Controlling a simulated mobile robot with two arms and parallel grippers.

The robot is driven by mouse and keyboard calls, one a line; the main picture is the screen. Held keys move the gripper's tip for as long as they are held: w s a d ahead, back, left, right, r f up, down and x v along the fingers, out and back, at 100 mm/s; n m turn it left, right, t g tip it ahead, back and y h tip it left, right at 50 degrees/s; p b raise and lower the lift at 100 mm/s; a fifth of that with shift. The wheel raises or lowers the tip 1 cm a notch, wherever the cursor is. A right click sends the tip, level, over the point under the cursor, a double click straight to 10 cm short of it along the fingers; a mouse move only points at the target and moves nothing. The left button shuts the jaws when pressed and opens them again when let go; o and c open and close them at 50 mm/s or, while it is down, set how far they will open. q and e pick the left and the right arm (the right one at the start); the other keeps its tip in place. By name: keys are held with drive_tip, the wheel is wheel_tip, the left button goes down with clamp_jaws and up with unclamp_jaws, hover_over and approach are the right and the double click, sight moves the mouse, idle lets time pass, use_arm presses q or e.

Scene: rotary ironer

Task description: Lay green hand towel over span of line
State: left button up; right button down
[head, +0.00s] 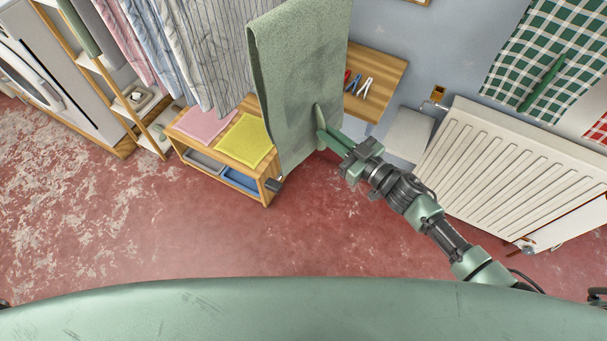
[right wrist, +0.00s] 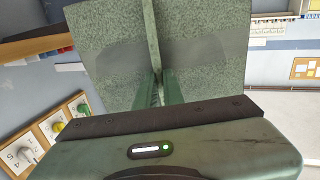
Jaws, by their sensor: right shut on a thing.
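In the right wrist view the towel (right wrist: 205,40) fills the upper middle, with an upright ridge of cloth between the fingers (right wrist: 158,88). I cannot make out the line in either view, nor whether the towel touches it. My left gripper is not in view.
Striped cloths (head: 195,45) hang left of the towel. Below them a wooden bench (head: 262,182) bears a pink cloth (head: 203,123) and a yellow cloth (head: 243,141). A wooden shelf with pegs (head: 364,88) is behind, and a white radiator (head: 500,160) stands right. The red floor in front is clear.

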drive_tip(key=s+d+p, duration=0.1)
drive_tip(key=s+d, duration=0.2)
drive_tip(key=d, duration=0.2)
idle(0.4)
idle(0.4)
